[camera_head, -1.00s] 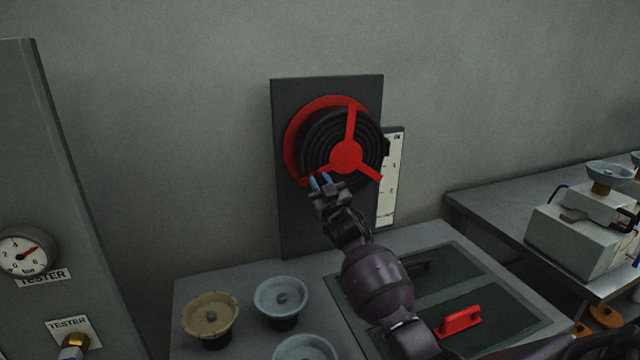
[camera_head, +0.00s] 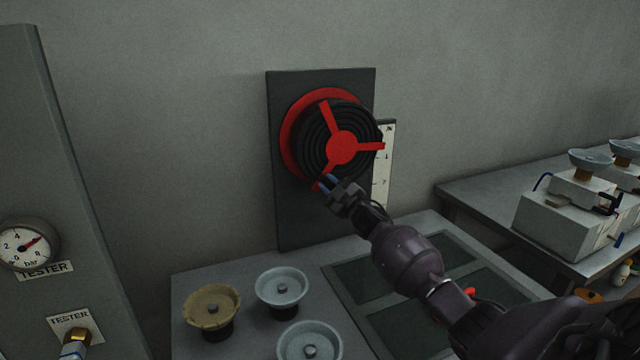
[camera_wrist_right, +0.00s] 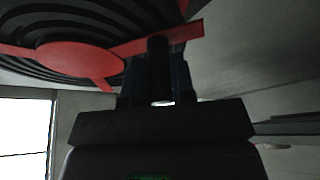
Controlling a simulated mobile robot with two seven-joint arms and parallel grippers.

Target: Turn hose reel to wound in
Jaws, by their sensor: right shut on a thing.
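The hose reel (camera_head: 341,147) has black coiled hose and a red three-spoke front. It is mounted on a dark upright panel (camera_head: 296,222) against the wall. One spoke points up and left, one right, one down toward my gripper. My right gripper (camera_head: 328,183) is at the reel's lower edge, shut on the dark handle (camera_wrist_right: 158,58) at the end of the lower spoke. In the right wrist view, the fingers stand on both sides of this handle, and the red hub (camera_wrist_right: 80,62) is at the left. My left gripper is not in view.
A white marked plate (camera_head: 384,170) is partly behind the panel's right side. Bowl-topped pieces (camera_head: 282,286) stand on the bench at front left. A grey cabinet with a gauge (camera_head: 24,245) is at the left. A side table (camera_head: 480,204) holds white devices at the right.

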